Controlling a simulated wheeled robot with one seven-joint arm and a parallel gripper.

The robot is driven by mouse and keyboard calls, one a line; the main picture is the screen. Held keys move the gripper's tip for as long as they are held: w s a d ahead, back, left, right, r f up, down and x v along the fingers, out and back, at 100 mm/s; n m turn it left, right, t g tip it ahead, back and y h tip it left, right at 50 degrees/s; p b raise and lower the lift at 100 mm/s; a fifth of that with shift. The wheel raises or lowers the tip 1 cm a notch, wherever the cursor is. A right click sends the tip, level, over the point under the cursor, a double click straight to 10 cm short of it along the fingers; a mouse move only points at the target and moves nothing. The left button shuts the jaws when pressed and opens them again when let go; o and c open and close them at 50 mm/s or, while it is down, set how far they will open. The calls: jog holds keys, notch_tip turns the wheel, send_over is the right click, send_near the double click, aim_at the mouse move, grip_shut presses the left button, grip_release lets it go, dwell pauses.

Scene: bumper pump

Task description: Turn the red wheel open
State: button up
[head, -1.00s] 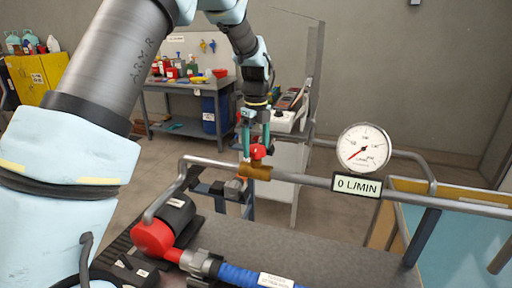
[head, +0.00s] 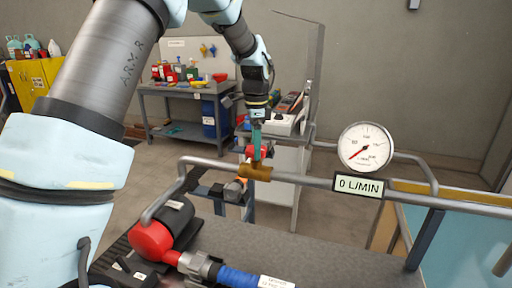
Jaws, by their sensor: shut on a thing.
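The red wheel (head: 265,151) sits on top of the brass valve body (head: 256,172) in the grey pipe. My gripper (head: 257,152) points down at the wheel from above, its teal fingers seen nearly edge-on. It is shut on the red wheel, and the fingers hide part of it. The round white gauge (head: 365,147) stands on the pipe to the right, with its needle at the lower left. The display (head: 359,185) below it reads 0 L/MIN.
The grey pipe (head: 310,181) runs across the bench (head: 300,255). A red and black pump (head: 160,232) with a blue hose (head: 238,278) is at the front left. A workbench (head: 180,88) and yellow cabinet (head: 32,77) stand behind.

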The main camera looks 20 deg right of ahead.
jog(key=n, duration=0.5)
jog(key=shift+n+b, duration=0.3)
jog(key=n, duration=1.6)
jog(key=shift+n, duration=0.4)
jog(key=o, duration=1.2)
